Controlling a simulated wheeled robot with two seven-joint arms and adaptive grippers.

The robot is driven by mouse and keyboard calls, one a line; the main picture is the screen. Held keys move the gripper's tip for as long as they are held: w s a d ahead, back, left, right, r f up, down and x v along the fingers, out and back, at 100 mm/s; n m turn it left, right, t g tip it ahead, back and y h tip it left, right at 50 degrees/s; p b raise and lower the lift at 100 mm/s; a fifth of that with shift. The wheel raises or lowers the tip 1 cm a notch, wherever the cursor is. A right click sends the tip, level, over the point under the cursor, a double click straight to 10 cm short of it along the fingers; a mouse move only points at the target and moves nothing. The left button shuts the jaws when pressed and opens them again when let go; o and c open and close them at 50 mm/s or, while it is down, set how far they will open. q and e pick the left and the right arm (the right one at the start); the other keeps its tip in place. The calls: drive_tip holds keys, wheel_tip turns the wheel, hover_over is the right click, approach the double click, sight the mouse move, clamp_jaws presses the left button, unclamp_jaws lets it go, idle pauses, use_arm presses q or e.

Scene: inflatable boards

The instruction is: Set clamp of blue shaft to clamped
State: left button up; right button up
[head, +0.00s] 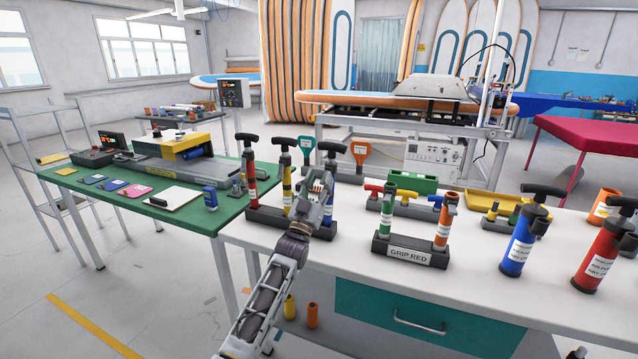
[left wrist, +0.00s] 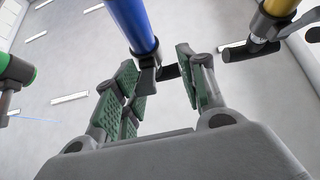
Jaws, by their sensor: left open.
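The blue shaft (left wrist: 128,22) comes down from the top of the left wrist view, with a black clamp (left wrist: 149,74) at its end and a short dark lever beside it. My left gripper (left wrist: 160,78) is open; its green-padded fingers stand on either side of the clamp, and I see no firm grip on it. In the head view my left gripper (head: 316,188) is at the rack of shafts and hides most of the blue shaft. A black T-handle (head: 332,147) shows just above it. I cannot tell the clamp's setting. My right gripper is not in view.
The yellow shaft (head: 286,178) and red shaft (head: 250,170) stand left of my gripper in the black rack (head: 265,216). Right of it is the GRIP RED stand (head: 409,252). A larger blue pump (head: 517,246) stands farther right on the white bench (head: 460,290).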

use_arm(q)
drive_tip(key=v, duration=1.2)
idle(0.8)
drive_tip(key=shift+a, duration=0.1)
drive_tip(key=shift+c, duration=0.5)
